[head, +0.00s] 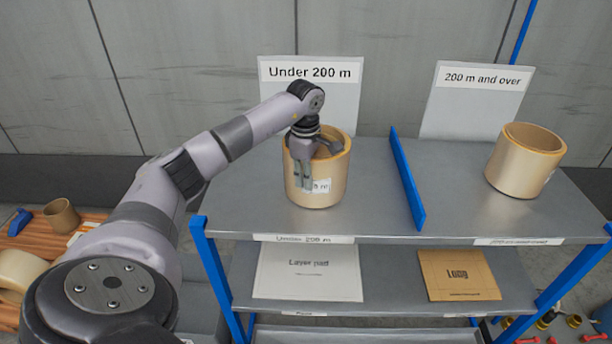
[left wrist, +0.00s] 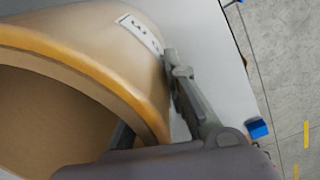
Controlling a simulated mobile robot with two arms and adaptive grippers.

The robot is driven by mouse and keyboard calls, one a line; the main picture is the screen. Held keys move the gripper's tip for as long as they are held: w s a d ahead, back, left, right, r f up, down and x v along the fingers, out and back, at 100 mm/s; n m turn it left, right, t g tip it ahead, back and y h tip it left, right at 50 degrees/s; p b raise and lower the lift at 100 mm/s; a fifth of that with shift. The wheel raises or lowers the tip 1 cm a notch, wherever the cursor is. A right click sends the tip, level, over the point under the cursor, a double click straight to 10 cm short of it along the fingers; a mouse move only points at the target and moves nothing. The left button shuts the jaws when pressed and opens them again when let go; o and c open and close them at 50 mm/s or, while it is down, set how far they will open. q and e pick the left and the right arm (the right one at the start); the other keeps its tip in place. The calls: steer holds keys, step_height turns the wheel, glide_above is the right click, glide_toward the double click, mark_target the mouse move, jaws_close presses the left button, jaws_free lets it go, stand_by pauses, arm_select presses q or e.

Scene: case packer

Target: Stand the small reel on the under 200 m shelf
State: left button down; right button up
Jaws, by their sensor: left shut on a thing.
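A tan reel (head: 318,188) with a white label stands upright on the left section of the upper shelf (head: 260,222), in front of the "Under 200 m" sign (head: 311,72). My left gripper (head: 310,175) is shut on the reel's near wall, with one finger outside, in front of the label. In the left wrist view the reel (left wrist: 120,70) fills the left side, its open top toward the camera, with a gripper finger (left wrist: 190,95) along its outer wall. Whether the reel's base bears fully on the shelf is hard to tell. My right gripper is not in view.
A blue divider (head: 407,180) splits the shelf. Another tan reel (head: 525,162) stands on the right section by the "200 m and over" sign (head: 482,77). Below lie a layer pad (head: 307,272) and a "Long" card (head: 457,275). A wooden surface (head: 40,240) with a small brown roll (head: 62,215) is at left.

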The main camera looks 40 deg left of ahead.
arm_select(q)
steer(key=c, duration=2)
jaws_free()
steer(key=o, duration=0.4)
step_height(320, 180, up, 11)
steer(key=b, duration=0.3)
steer(key=shift+s+d+r, duration=0.1)
steer(key=shift+r, duration=0.5)
